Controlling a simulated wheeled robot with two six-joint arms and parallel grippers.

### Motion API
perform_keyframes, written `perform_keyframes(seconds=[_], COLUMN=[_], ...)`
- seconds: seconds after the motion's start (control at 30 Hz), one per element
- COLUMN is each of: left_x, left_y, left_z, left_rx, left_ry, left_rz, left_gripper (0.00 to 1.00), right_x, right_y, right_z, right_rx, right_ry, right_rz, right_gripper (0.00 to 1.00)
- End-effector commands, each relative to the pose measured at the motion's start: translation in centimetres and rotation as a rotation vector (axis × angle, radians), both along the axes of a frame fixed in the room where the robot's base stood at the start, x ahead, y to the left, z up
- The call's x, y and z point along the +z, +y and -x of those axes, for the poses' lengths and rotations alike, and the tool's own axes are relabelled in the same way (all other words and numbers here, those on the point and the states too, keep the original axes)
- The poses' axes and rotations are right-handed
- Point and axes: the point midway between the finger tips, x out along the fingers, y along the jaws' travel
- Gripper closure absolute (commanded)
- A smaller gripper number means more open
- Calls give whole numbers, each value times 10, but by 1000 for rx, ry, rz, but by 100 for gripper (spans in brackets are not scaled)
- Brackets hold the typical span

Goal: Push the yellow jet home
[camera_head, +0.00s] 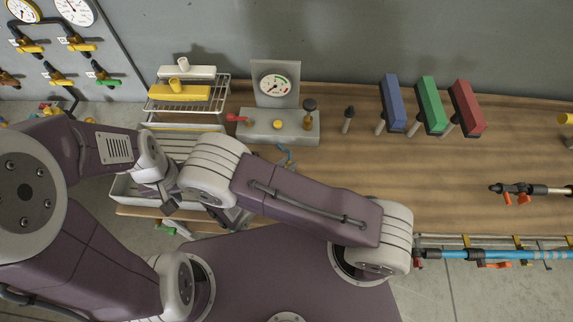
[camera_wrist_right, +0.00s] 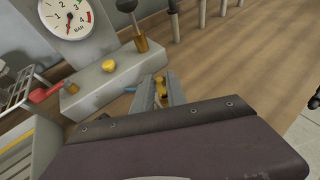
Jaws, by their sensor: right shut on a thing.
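A small yellow piece (camera_wrist_right: 161,88), which looks like the yellow jet, sits between the grey fingers of my right gripper (camera_wrist_right: 158,95) in the right wrist view. The gripper is shut on it, just in front of the gauge box, above the wooden bench. How far the piece is seated is hidden. In the head view, my arm link covers most of this gripper, and only a small grey-blue part shows near the gauge box (camera_head: 278,127). My left gripper (camera_head: 169,207) hangs beside the light tray at left; its finger opening is unclear.
A wire rack (camera_head: 188,105) holds a yellow block and a white block. The gauge box carries a red valve, a yellow knob and a dark-topped lever. Blue (camera_head: 393,103), green (camera_head: 431,104) and red (camera_head: 467,106) blocks stand on the bench. The bench (camera_head: 400,180) is clear at centre right.

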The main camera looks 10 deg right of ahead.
Motion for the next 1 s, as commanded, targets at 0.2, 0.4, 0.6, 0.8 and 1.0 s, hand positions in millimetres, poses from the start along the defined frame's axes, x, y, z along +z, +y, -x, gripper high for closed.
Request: perform_keyframes(seconds=[0.2,0.4,0.6,0.8,1.0], left_x=[-6,-10,-14,-14,-14], left_y=[0,0,0,0,0], left_z=[0,0,0,0,0], left_rx=[0,0,0,0,0], left_ry=[0,0,0,0,0], left_rz=[0,0,0,0,0], left_gripper=[64,64,64,64,64], right_x=[-7,-12,-17,-16,-16], right_y=[0,0,0,0,0], right_z=[0,0,0,0,0], right_rx=[0,0,0,0,0], right_ry=[0,0,0,0,0], right_rz=[0,0,0,0,0], right_gripper=[100,100,100,57,57])
